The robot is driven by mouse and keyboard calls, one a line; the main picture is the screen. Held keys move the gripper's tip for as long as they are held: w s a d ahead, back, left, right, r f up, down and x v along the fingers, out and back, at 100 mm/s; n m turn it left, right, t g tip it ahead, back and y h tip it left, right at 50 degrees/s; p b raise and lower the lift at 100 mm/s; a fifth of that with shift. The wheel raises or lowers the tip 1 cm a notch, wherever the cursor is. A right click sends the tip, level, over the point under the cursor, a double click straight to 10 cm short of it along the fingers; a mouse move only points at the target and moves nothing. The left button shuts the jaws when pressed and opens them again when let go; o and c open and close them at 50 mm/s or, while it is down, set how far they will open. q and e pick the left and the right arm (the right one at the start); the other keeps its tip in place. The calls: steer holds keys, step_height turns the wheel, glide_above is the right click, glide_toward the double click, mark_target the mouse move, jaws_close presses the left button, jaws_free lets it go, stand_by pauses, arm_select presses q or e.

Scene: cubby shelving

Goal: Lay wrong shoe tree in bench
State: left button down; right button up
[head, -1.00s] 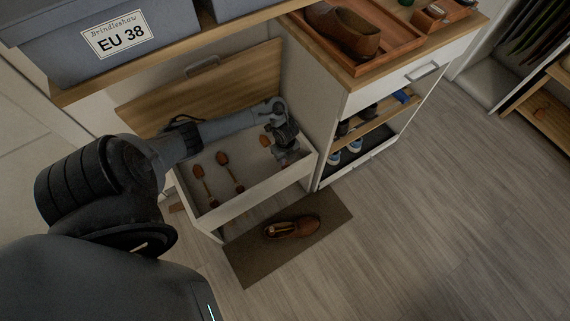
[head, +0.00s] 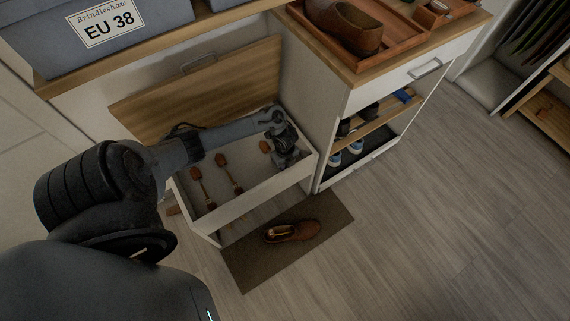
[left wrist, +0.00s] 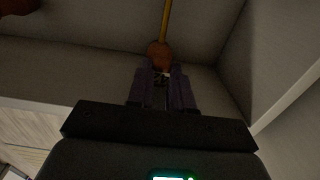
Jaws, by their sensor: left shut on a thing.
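The bench (head: 262,197) is an open box with light walls, and its wooden lid (head: 200,88) is raised at the back. My left gripper (head: 286,160) is down inside its right end. It is shut on a shoe tree with a brown end (left wrist: 159,54) and a thin golden rod (left wrist: 166,22), held low near the bench floor. Whether it touches the floor I cannot tell. In the head view the held tree's other brown end (head: 265,146) shows left of the gripper. Two similar shoe trees (head: 229,174) (head: 202,187) lie farther left in the bench. My right gripper is not in view.
A brown shoe (head: 292,232) lies on a dark mat (head: 260,262) in front of the bench. A cabinet (head: 330,115) stands close on the right, with a shoe tray (head: 385,48) on top and shoes on its shelves. A box labelled EU 38 (head: 110,24) sits above.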

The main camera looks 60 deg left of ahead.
arm_select(q)
steer(key=shift+d+f, duration=0.1)
steer(key=shift+f, duration=0.4)
steer(key=c, duration=1)
jaws_free()
steer(key=shift+s, duration=0.1)
steer(key=shift+r, duration=0.1)
